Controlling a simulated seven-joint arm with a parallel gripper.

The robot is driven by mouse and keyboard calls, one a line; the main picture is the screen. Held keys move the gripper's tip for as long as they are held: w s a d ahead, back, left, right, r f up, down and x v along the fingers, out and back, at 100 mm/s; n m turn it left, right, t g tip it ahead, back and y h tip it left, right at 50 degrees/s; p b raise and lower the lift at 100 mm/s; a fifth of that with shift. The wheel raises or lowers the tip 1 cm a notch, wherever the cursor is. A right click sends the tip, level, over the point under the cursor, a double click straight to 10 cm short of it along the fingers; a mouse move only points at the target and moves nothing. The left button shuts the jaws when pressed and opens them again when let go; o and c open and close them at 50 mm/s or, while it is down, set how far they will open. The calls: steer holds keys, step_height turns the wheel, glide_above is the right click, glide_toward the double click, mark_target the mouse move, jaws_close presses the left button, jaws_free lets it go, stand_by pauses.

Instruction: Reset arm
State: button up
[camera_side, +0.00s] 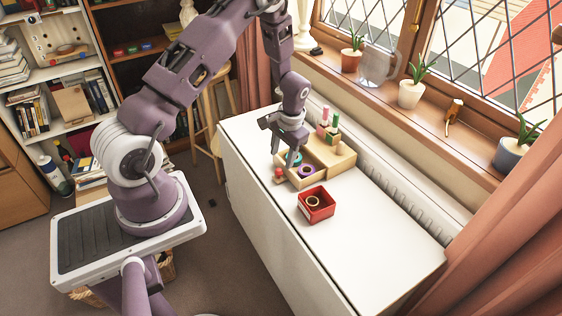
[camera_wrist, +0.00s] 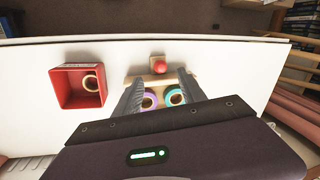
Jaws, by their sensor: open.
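My gripper (camera_side: 283,136) is open above the wooden box on the white table, and nothing is seen between its fingers. Its two fingers (camera_wrist: 157,92) also show in the wrist view, spread on either side of a purple ring (camera_wrist: 150,99) and a teal ring (camera_wrist: 173,96) that lie lower down in the box. In the side view the purple ring (camera_side: 306,171) lies in the open front part of the wooden box (camera_side: 318,178). The teal ring (camera_side: 291,158) is partly hidden by my gripper there.
A red box (camera_side: 317,206) holding a yellowish ring (camera_side: 313,201) stands in front of the wooden box. A small red-topped piece (camera_side: 279,176) stands beside it. Colored pegs (camera_side: 328,125) stand at the back. Potted plants (camera_side: 410,92) line the windowsill. The table's near right is clear.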

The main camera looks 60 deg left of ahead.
steer(key=s+d+r+t, duration=0.15)
steer(key=d+r, duration=0.35)
steer(key=r, duration=0.6)
steer(key=s+d+r+t, duration=0.15)
steer(key=d+r, duration=0.35)
steer(key=r, duration=0.6)
steer(key=s+d+r+m+t+h, duration=0.1)
steer(key=s+d+r, duration=0.3)
steer(key=s, duration=0.5)
steer(key=s+d+r+m+t+h, duration=0.1)
steer(key=s+d+r+t, duration=0.1)
steer(key=s+d+r, duration=0.3)
steer(key=s+r, duration=0.1)
steer(key=s, duration=0.3)
steer(key=shift+s+d+m, duration=0.2)
steer(key=shift+d+m, duration=0.1)
steer(key=shift+m, duration=0.1)
